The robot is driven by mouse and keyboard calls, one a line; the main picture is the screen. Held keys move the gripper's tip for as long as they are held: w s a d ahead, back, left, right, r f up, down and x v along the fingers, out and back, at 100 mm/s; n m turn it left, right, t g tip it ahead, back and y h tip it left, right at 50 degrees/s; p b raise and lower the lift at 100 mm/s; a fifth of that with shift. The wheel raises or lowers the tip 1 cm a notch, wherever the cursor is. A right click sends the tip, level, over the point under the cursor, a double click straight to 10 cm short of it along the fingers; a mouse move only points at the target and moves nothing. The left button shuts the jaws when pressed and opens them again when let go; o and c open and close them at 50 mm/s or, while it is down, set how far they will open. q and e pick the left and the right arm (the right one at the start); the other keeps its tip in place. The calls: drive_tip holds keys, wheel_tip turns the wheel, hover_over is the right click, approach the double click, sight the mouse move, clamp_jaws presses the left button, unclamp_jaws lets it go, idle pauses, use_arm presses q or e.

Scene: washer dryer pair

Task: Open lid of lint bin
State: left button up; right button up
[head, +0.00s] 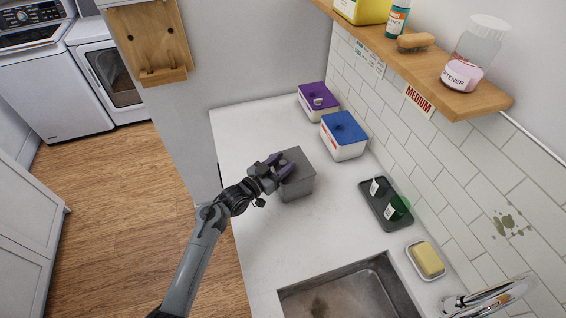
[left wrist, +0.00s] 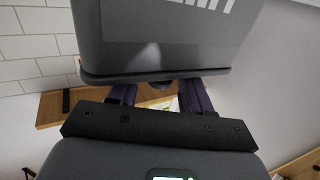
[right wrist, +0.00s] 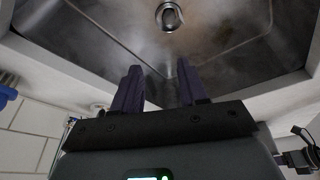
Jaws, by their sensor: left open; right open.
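The lint bin is a grey square box (head: 299,186) with a grey lid, standing on the white counter; its lid looks shut. My left gripper (head: 283,165) is open at the bin's near-left lid edge. In the left wrist view the bin (left wrist: 165,35) fills the top, with part of a white label showing. A small dark tab (left wrist: 160,84) on the lid edge shows between the two purple fingers; whether they touch it I cannot tell. My right gripper (right wrist: 160,88) is open and empty over the sink, outside the head view.
Blue-lidded (head: 344,146) and purple-lidded (head: 318,108) boxes stand behind the bin. A dark tray (head: 375,211) with small labelled items, a soap dish (head: 426,260) and the sink (head: 350,290) lie to the right. A wooden shelf (head: 440,85) overhangs. The counter left of the bin is clear.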

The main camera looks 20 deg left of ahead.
use_arm(q)
drive_tip(key=shift+w+d, duration=0.1)
drive_tip(key=shift+w, duration=0.15)
drive_tip(key=shift+c, duration=0.5)
clamp_jaws()
